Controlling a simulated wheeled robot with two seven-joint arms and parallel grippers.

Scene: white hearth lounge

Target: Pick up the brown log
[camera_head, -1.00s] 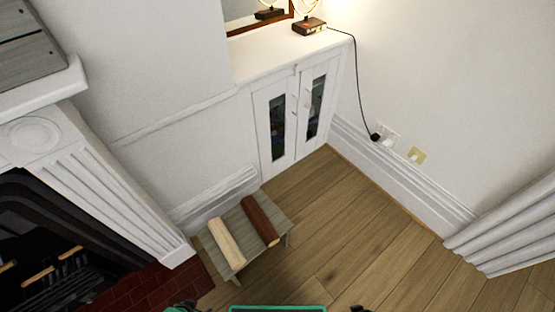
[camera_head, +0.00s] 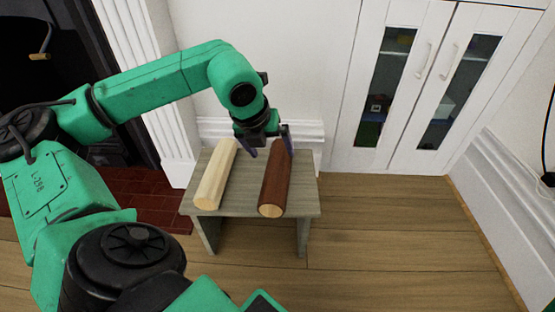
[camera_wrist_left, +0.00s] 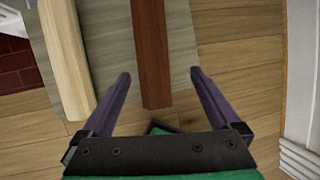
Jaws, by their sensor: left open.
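The brown log (camera_head: 274,184) lies on the right part of a small grey-green wooden stool (camera_head: 239,200). A pale log (camera_head: 215,175) lies beside it on the left. My left gripper (camera_head: 268,152) is open above the far end of the brown log, empty. In the left wrist view, the brown log (camera_wrist_left: 151,60) runs up between the two purple fingers of the left gripper (camera_wrist_left: 158,85), with space on both sides. The pale log (camera_wrist_left: 65,55) is outside the left finger in that view. My right gripper is not in view.
A white cabinet (camera_head: 425,85) with glass door panels stands behind on the right. A white fireplace surround (camera_head: 165,90) and dark firebox (camera_head: 60,50) are at the left, with red hearth tiles (camera_head: 150,203) below. Bare wood floor (camera_head: 400,240) lies right of the stool.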

